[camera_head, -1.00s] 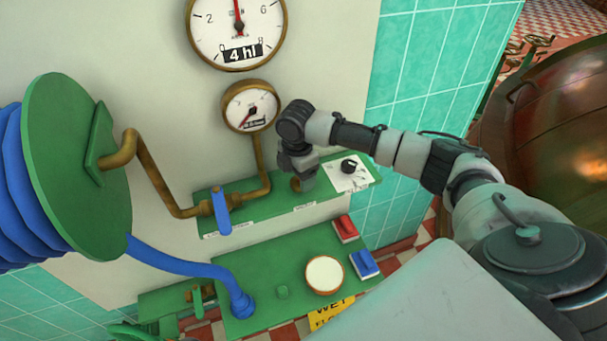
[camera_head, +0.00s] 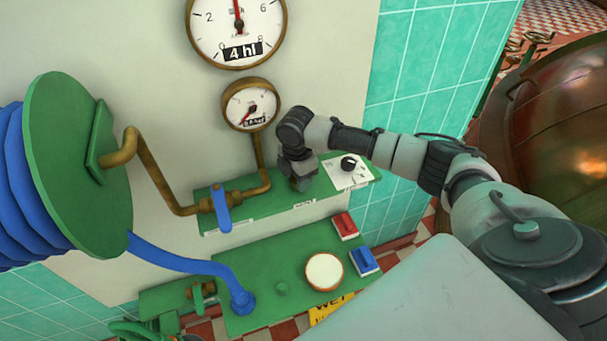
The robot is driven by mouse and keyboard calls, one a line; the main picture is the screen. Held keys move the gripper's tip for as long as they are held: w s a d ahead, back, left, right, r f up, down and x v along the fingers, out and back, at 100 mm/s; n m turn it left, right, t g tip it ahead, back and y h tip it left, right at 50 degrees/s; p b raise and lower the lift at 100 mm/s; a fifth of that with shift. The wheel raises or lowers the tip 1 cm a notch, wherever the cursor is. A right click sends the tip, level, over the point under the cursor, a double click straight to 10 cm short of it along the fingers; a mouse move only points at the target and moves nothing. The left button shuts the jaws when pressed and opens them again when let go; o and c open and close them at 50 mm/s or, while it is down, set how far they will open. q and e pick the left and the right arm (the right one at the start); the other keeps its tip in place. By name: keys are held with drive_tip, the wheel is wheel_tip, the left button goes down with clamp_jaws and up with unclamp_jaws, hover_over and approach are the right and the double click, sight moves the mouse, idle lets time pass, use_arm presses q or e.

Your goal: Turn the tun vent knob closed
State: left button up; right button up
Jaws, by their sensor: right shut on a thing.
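My right gripper (camera_head: 302,183) points down at the upper green panel (camera_head: 270,208), just left of a white plate. It is shut on a small knob there, which I take to be the tun vent knob. The gripper hides the knob, so its angle cannot be told. The label on the panel's front edge is too small to read. My left gripper is not in view.
A black knob (camera_head: 348,163) on the white plate sits close right of the gripper. A blue valve lever (camera_head: 221,208) and brass pipe are to its left. A small gauge (camera_head: 251,105) hangs above.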

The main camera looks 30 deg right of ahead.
drive_tip(key=shift+r+m+p, duration=0.3)
drive_tip(key=shift+m+p, duration=0.5)
drive_tip(key=shift+p, duration=0.3)
drive_tip(key=m+p, duration=0.6)
drive_tip(key=m, duration=0.1)
drive_tip(key=shift+w+m+p, duration=0.1)
drive_tip(key=shift+m+p, duration=0.25)
drive_tip(key=shift+m, duration=0.05)
drive_tip(key=shift+m+p, duration=0.35)
drive_tip(key=shift+m, duration=0.85)
drive_tip(key=shift+w, duration=0.1)
drive_tip(key=o, duration=0.7)
drive_tip(key=shift+c, duration=0.2)
drive_tip(key=shift+o, duration=1.3)
drive_tip(key=shift+f, duration=0.25)
